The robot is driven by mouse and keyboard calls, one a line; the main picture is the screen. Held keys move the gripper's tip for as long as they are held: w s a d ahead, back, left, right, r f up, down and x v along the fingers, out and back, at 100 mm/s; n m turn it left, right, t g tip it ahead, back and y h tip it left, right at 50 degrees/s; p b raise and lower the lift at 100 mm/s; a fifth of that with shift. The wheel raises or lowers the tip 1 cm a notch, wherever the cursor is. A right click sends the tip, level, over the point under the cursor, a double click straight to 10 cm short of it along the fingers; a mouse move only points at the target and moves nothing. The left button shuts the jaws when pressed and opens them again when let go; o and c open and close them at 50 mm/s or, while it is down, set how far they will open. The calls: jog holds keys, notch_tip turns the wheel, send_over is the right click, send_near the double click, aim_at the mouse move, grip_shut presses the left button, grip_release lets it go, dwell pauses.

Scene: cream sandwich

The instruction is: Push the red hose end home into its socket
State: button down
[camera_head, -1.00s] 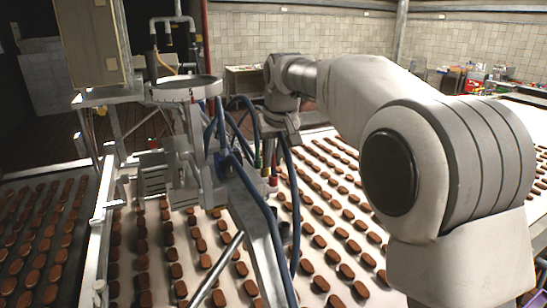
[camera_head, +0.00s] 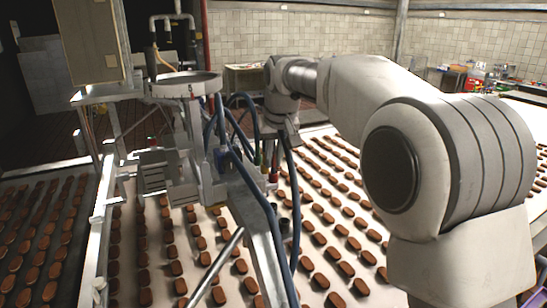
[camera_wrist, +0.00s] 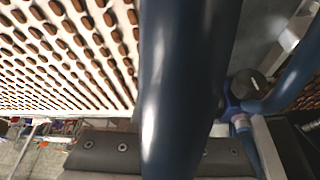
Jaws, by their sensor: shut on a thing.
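The red hose end (camera_head: 273,176) shows as a small red piece below my gripper (camera_head: 272,150) in the head view, beside the grey metal machine frame. My gripper is shut on it, though the grip itself is mostly hidden by hoses. In the wrist view a thick dark blue hose (camera_wrist: 182,90) crosses in front of the camera and covers the middle. A dark grey gripper part (camera_wrist: 110,155) with screws lies behind it. The red end does not show there. The socket cannot be made out in either view, so how far in the red end sits cannot be told.
Several blue hoses (camera_head: 240,125) loop around the machine head (camera_head: 185,86) and its slanting frame arm (camera_head: 262,255). Below, rows of brown biscuits (camera_head: 347,270) lie on a pale belt. A darker belt (camera_head: 12,230) with biscuits runs at the left.

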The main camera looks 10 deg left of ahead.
jog(key=shift+f+b, duration=0.4)
jog(key=shift+f, duration=0.2)
jog(key=c, duration=0.8)
grip_release()
jog(key=v, duration=1.8)
jog(key=shift+w+a, duration=0.1)
jog(key=s+d+f+m+b, duration=0.1)
jog(key=s+d+f, duration=0.2)
jog(key=s+d, duration=0.15)
jog(key=s+d+f+m+t+h, duration=0.1)
jog(key=s+d+f, duration=0.15)
jog(key=d, duration=0.35)
jog(key=s+d+f+m+b, duration=0.1)
jog(key=s+d+f, duration=0.1)
jog(key=s+d, duration=0.25)
jog(key=s+d+f, duration=0.3)
jog(key=s+f, duration=0.1)
jog(key=f, duration=0.1)
jog(key=s+d+f+m+b, duration=0.1)
jog(key=s+d+f, duration=0.2)
jog(key=s+f, duration=0.2)
jog(key=s+d+f+m+h, duration=0.1)
jog(key=s+d+f, duration=0.2)
jog(key=s+f, duration=0.2)
jog(key=shift+s+d+f+b, duration=0.1)
jog(key=shift+f+b, duration=0.1)
jog(key=shift+f, duration=0.35)
jog(key=shift+s+d+f+b, duration=0.1)
jog(key=shift+f+b, duration=0.1)
jog(key=shift+f, duration=0.3)
